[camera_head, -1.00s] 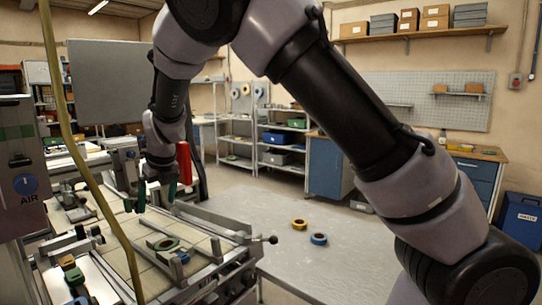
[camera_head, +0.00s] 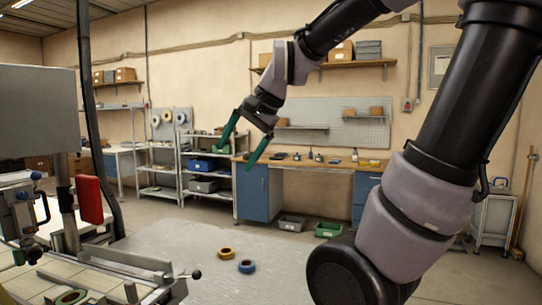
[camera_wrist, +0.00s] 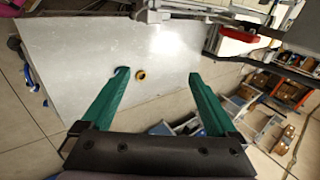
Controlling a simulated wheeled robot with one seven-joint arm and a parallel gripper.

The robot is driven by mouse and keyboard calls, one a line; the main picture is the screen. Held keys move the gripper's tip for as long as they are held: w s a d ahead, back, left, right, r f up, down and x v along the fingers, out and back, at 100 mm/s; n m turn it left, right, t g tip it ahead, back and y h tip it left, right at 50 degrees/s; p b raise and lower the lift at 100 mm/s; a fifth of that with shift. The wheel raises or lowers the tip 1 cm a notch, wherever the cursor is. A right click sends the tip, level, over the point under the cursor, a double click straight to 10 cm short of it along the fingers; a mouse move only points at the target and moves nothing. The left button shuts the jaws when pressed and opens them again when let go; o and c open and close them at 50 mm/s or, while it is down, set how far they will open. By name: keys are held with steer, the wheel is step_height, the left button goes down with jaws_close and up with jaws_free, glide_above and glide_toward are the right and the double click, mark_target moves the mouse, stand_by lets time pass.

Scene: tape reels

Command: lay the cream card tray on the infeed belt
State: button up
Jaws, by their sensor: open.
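My gripper (camera_head: 236,157) has two green fingers, spread apart with nothing between them. It is raised high above and beyond the grey table, in front of the back wall bench in the head view. In the wrist view my gripper (camera_wrist: 158,75) points down over the table, fingers wide open. A belt-like bed of cream panels (camera_head: 88,283) lies in the metal machine at the lower left, cut by the frame edge; I cannot tell for certain that it is the infeed belt. I cannot make out a cream card tray in either current view.
On the grey table (camera_head: 185,238) lie a yellow reel (camera_head: 226,253) and a blue reel (camera_head: 247,266). A red upright block (camera_head: 90,199) stands by a dark post. Much of the table top is clear.

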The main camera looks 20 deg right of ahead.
steer(key=s+d+n+t+h, duration=0.1)
steer(key=s+d+n+h, duration=0.1)
steer(key=s+d+n, duration=0.2)
steer(key=shift+s+d+f+n+t, duration=0.2)
steer(key=shift+s+d+n+t, duration=0.35)
steer(key=shift+s, duration=1.1)
steer(key=shift+d, duration=0.1)
